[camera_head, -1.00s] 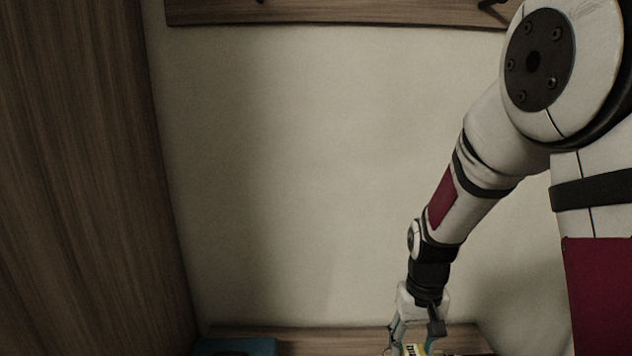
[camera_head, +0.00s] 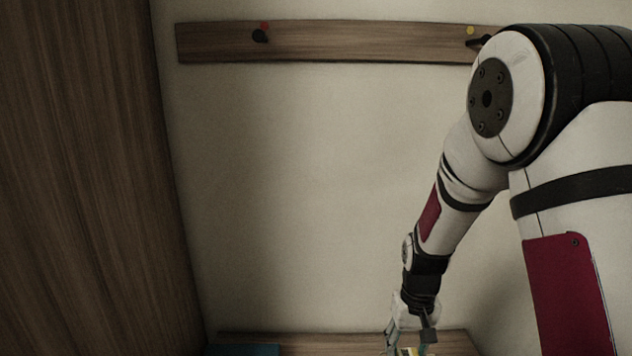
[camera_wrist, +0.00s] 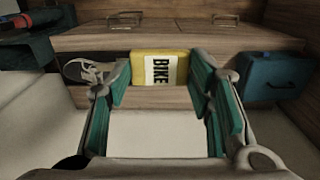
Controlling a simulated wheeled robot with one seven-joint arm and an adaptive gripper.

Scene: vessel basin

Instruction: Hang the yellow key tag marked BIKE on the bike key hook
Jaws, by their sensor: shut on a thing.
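The yellow key tag (camera_wrist: 141,67) has a white label reading BIKE and sits between the teal finger pads in the wrist view. My gripper (camera_wrist: 160,82) is shut on it. In the head view my gripper (camera_head: 410,349) is at the bottom edge, and only a small bit of the yellow tag shows there. A dark hook (camera_head: 479,42) with a yellow dot (camera_head: 470,30) beside it is on the wall rail, high above the gripper and partly behind my arm. Another dark hook (camera_head: 260,37) has a red dot. No hook names are readable.
The wooden rail (camera_head: 365,43) crosses the pale wall, with bare wall below it. A tall wooden panel (camera_head: 80,180) stands at the left. The wrist view shows a wooden bench (camera_wrist: 185,38), a shoe (camera_wrist: 84,70), a blue bag (camera_wrist: 272,75) and dark items (camera_wrist: 30,30) at the left.

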